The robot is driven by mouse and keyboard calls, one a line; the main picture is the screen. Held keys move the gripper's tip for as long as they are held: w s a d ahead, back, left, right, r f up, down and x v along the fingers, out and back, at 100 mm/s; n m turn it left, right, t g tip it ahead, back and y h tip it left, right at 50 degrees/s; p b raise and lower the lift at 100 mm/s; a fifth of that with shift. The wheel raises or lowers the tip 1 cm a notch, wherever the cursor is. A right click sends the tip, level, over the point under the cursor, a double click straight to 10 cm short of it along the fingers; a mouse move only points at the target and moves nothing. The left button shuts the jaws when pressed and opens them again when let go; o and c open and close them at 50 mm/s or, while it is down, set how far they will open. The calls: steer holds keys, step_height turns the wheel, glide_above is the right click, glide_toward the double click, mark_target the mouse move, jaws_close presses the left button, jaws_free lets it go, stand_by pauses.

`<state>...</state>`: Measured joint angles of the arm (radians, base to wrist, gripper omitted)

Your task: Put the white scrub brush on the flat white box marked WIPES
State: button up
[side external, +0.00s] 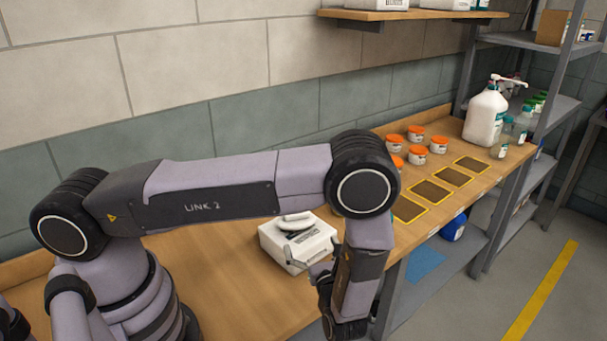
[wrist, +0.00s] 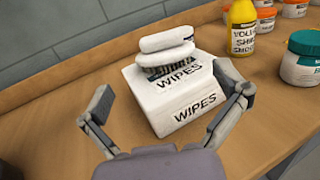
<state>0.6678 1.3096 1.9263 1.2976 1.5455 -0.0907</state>
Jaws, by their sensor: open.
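The flat white box marked WIPES (side external: 289,248) sits on the wooden bench, and it fills the middle of the wrist view (wrist: 178,102). The white scrub brush (side external: 297,221) rests on top of the box, toward its far side in the wrist view (wrist: 166,41). Its dark bristles show below its white body. My gripper (wrist: 165,80) is open and empty, its fingers apart on either side of the box in the picture. In the side view my gripper (side external: 311,268) is at the box's near side, partly hidden by my arm. The brush is clear of both fingers.
A yellow bottle (wrist: 241,28) and a white jar with a teal lid (wrist: 301,62) stand right of the box. Several orange-lidded jars (side external: 417,154), yellow-edged dark rectangles (side external: 432,191) and a white pump bottle (side external: 485,116) are farther along the bench. The bench left of the box is clear.

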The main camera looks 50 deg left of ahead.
steer(key=s+a+r+n+g+h, duration=0.3)
steer(key=s+r+n+g+h, duration=0.15)
steer(key=r+n, duration=0.4)
steer(key=s+a+r+n+g+h, duration=0.25)
steer(key=r+n+g, duration=0.25)
steer(key=r, duration=0.6)
steer(key=s+d+r+n+t+h, duration=0.1)
steer(key=s+r+n+t+h, duration=0.7)
steer(key=s+r, duration=0.3)
steer(key=shift+s+d+r+n+h, duration=0.15)
steer(key=shift+s+r+n+h, duration=0.3)
steer(key=shift+s+h, duration=0.55)
